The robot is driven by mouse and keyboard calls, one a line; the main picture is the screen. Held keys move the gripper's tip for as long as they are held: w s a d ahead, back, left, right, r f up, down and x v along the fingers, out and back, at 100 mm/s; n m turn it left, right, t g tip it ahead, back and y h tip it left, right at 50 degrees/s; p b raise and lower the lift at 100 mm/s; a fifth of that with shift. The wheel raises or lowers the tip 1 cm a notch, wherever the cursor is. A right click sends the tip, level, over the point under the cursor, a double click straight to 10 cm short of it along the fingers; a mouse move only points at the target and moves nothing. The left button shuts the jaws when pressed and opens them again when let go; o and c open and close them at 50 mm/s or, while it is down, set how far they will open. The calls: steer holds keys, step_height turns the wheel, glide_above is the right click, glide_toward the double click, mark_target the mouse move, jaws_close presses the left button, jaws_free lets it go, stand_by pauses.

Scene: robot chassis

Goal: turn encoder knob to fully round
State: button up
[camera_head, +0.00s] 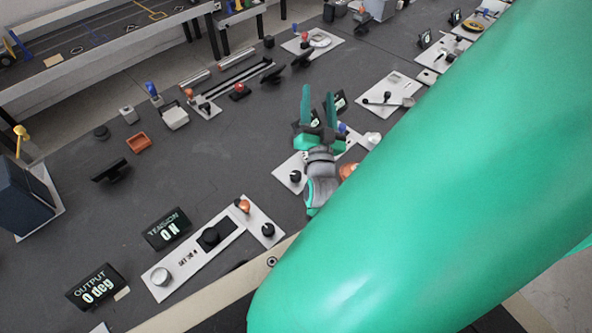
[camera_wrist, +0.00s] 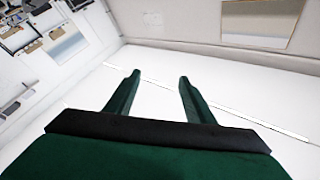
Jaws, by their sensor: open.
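A pale panel (camera_head: 192,262) lies on the dark bench at the lower left. I cannot tell which is the encoder knob. A black display (camera_head: 95,287) beside it reads "OUTPUT 0 deg". My gripper (camera_head: 318,90) is open and empty, its fingers pointing up over the bench, to the upper right of these knobs and well apart from them. The wrist view shows the two green fingers (camera_wrist: 160,75) spread with nothing between them, facing pale walls; no knob shows there.
A second display (camera_head: 167,229) reads "TENSION 0 N". An orange-topped knob (camera_head: 243,205) and a black knob (camera_head: 267,230) stand on the adjoining plate. An orange tray (camera_head: 138,142) lies farther back. My green arm covers the right side.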

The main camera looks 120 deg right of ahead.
steer(key=w+a+f+n+t+y, duration=0.25)
steer(key=f+n+t, duration=0.2)
steer(key=f, duration=0.75)
steer(key=n+t+y, duration=0.2)
steer(key=n+t, duration=0.5)
glide_toward(297, 176)
steer(key=shift+d, duration=0.15)
steer(key=x, duration=1)
steer(key=shift+d+f, duration=0.15)
steer(key=shift+d, duration=0.1)
steer(key=c, duration=1.1)
